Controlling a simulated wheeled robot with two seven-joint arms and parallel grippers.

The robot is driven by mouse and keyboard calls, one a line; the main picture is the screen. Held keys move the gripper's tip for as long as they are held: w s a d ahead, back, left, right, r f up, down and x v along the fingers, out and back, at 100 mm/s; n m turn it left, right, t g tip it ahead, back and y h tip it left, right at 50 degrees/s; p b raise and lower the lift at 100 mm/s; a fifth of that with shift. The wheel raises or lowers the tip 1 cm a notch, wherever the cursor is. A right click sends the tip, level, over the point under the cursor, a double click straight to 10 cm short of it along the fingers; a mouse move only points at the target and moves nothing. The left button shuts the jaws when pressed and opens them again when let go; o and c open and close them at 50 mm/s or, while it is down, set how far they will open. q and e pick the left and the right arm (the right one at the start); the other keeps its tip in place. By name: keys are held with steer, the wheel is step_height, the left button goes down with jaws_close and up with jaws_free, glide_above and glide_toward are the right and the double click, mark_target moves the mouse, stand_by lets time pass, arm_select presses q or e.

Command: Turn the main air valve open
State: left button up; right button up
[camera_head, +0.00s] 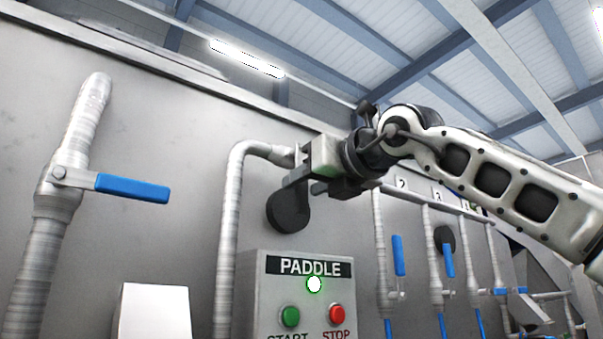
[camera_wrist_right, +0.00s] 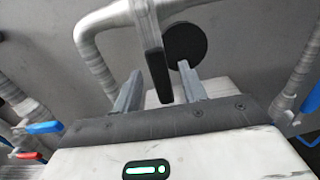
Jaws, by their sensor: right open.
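The dark lever (camera_wrist_right: 157,75) of a valve on a grey pipe (camera_wrist_right: 95,50) stands between the two fingers of my right gripper (camera_wrist_right: 160,85) in the right wrist view. The fingers are apart, with a gap on each side of the lever, and do not appear shut on it. In the head view my right gripper (camera_head: 302,186) is at the end of the bent grey pipe (camera_head: 234,200), in front of the wall, and hides most of the valve there. I cannot tell the valve's exact position. My left gripper is not in view.
A black disc (camera_head: 288,212) is on the wall just behind the fingers. A PADDLE control box (camera_head: 262,300) stands below. A thick pipe with a blue handle (camera_head: 132,187) is at left. Several numbered pipes with blue handles (camera_head: 398,255) are at right.

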steer(key=shift+p+x, duration=0.3)
steer(key=shift+x, duration=0.6)
steer(key=shift+w+a, duration=0.1)
steer(key=shift+w, duration=0.05)
jaws_close()
